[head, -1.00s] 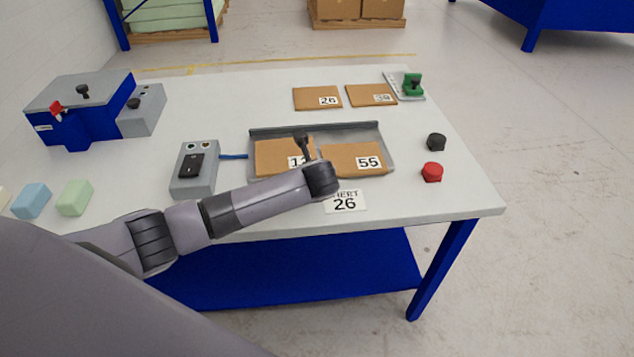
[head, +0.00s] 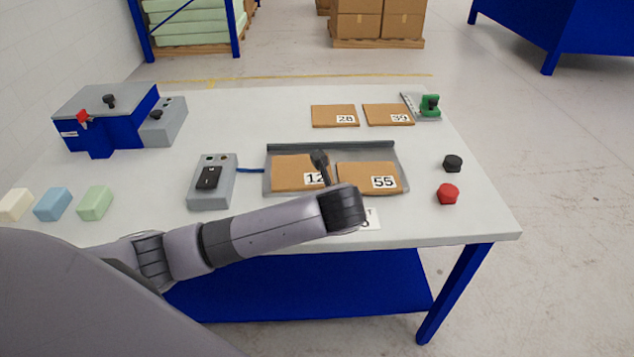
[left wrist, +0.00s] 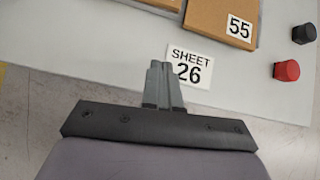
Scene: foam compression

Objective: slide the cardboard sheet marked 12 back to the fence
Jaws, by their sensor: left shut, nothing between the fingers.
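The cardboard sheet marked 12 (head: 290,174) lies flat in the left part of a grey tray (head: 268,186). The tray's raised back wall, the fence (head: 331,147), runs just behind it; I cannot tell whether they touch. The sheet marked 55 (head: 362,174) lies to the right, slightly farther forward. In the left wrist view my left gripper (left wrist: 164,72) is shut and empty, beside the SHEET 26 card (left wrist: 190,65). My right gripper is not in view.
A switch box (head: 211,182) stands left of the tray. Black (head: 453,163) and red (head: 448,194) knobs stand to the right. Two more cardboard sheets (head: 333,115) (head: 386,114) lie behind the fence. Foam blocks (head: 95,203) sit at the left.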

